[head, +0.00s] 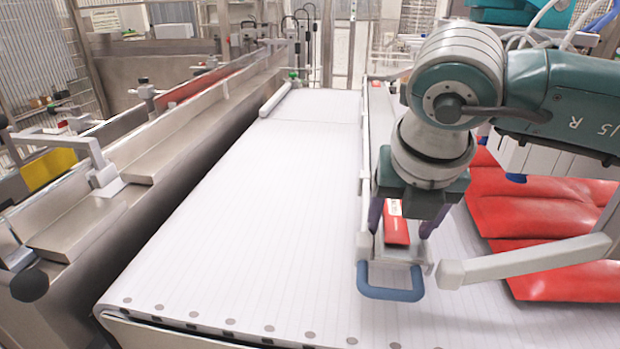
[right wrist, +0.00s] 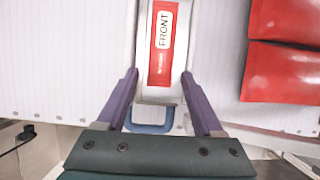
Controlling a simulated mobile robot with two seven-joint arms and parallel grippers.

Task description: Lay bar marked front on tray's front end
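The bar marked front is red with a white label reading FRONT (right wrist: 161,45). In the head view this red bar (head: 396,228) lies at the near end of a long, narrow light-grey tray (head: 400,256) with a blue handle (head: 390,293). The handle also shows in the right wrist view (right wrist: 150,127). My right gripper (head: 403,230) points down over this end. Its purple fingers (right wrist: 160,75) are spread, one on each side of the tray and bar, with gaps visible. Whether the bar fully touches the tray is hard to tell. My left gripper is not in view.
Red cushion-like packs (head: 535,215) lie to the right of the tray. A light-grey beam (head: 535,260) reaches in from the right, close to the handle. The white striped surface (head: 270,220) left of the tray is clear. A metal rail (head: 190,150) runs farther left.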

